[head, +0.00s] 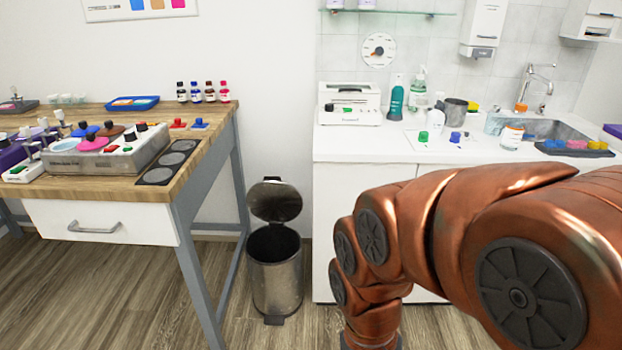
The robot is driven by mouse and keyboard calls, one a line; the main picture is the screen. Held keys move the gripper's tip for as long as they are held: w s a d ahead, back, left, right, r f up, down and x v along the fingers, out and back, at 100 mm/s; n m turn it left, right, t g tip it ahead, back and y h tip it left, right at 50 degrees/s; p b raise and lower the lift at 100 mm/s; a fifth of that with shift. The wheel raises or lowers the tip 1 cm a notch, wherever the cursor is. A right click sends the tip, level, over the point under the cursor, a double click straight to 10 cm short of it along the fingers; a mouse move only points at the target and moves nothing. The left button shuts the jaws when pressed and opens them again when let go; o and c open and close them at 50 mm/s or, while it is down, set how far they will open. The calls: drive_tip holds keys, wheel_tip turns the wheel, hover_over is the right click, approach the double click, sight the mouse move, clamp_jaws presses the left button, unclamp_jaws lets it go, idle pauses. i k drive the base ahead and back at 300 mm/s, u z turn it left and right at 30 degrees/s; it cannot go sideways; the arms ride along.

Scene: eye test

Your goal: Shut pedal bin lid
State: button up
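A metal pedal bin (276,278) stands on the floor between the wooden table and the white cabinet. Its round lid (274,202) is open, tilted up at the back of the bin, and the dark inside shows. A dark pedal (274,320) sits at the bin's front base. My copper-coloured arm comes in from the right and bends down in front of the cabinet, to the right of the bin and apart from it in the picture. My gripper is out of view below the bottom edge.
The wooden table (213,121) with grey legs stands left of the bin, holding bottles and lab devices. The white cabinet (345,185) with a sink (545,127) stands to the right. Wooden floor (150,285) is bare in front of the table.

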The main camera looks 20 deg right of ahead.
sight(271, 200)
drive_tip(key=u, duration=0.65)
drive_tip(key=i, duration=1.7)
drive_tip(key=z, duration=0.05)
